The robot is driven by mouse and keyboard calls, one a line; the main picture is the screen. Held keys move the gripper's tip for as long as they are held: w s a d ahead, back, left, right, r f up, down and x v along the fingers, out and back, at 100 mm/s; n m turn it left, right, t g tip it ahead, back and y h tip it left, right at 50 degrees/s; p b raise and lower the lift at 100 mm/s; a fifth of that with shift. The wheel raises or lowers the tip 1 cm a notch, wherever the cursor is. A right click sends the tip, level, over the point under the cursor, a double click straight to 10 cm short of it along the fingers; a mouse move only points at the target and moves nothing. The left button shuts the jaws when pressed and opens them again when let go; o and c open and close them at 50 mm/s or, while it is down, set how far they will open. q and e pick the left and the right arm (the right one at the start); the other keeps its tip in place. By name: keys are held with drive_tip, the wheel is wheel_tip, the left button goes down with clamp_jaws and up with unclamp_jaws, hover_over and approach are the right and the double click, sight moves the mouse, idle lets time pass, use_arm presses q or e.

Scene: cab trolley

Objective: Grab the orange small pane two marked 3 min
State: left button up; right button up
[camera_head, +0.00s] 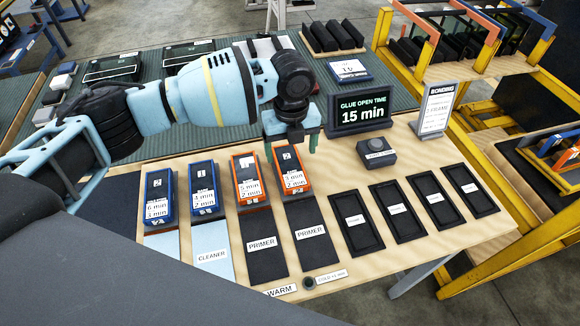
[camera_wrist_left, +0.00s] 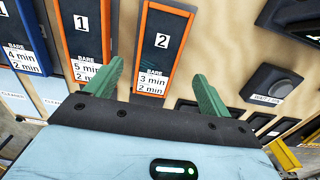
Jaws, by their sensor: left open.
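The orange-framed small pane two (camera_head: 294,181), marked "2" and "3 min / 2 min", stands at the right end of the row of framed panes. It also shows in the left wrist view (camera_wrist_left: 181,28), between the green fingers. My left gripper (camera_head: 290,148) is open and empty, pointing down over the top end of this pane. In the left wrist view my left gripper (camera_wrist_left: 158,68) has one finger to each side of it. I cannot tell the remaining height. My right gripper is not in view.
An orange-framed pane (camera_head: 251,192) marked "5 min" stands just left, then two blue-framed panes (camera_head: 204,201). Black primer pads (camera_head: 309,236) lie in front. Several empty black trays (camera_head: 407,214) lie to the right. A "15 min" display (camera_head: 362,111) and a grey button box (camera_head: 376,151) stand behind.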

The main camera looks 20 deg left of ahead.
sight(290, 165)
use_arm(q)
wheel_tip(290, 165, down, 5)
drive_tip(key=shift+s+a+f, duration=0.1)
drive_tip(key=shift+s, duration=0.05)
drive_tip(key=c, duration=1.2)
